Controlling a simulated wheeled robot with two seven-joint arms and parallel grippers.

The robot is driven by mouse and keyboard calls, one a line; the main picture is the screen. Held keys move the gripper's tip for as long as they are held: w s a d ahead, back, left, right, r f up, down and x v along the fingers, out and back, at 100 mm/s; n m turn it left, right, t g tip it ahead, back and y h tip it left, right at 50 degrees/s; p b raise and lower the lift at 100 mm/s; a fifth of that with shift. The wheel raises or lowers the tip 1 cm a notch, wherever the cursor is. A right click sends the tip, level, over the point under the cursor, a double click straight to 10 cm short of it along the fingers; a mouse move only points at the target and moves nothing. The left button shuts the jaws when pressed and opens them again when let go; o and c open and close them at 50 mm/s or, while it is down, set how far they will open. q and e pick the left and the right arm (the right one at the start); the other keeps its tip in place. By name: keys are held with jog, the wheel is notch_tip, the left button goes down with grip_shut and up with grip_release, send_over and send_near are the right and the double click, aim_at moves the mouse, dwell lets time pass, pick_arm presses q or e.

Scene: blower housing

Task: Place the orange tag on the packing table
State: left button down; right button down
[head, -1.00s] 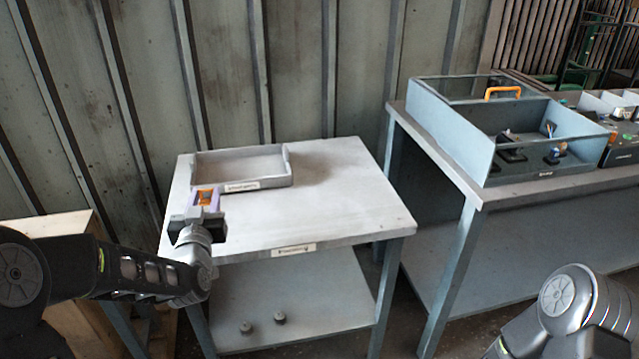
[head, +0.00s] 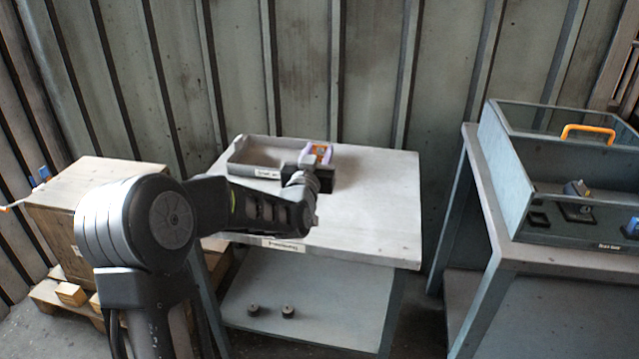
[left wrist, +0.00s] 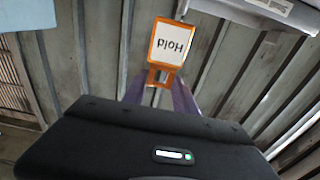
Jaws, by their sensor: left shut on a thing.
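My right gripper is not in view.
A grey open tray (head: 255,166) with a label stands at the table's back left. The tabletop's right half is clear. Two small dark round things sit on the lower shelf (head: 320,315). A wooden crate (head: 65,225) is left; a bench with a glass-lidded box (head: 510,185) is right.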

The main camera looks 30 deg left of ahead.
pick_arm(q)
send_over(318, 213)
notch_tip(318, 213, down, 6)
dwell(0.6)
jog(key=shift+f, duration=0.1)
jog(key=shift+f, duration=1.9)
jog(key=shift+f, duration=0.15)
jog(key=c, duration=1)
grip_release()
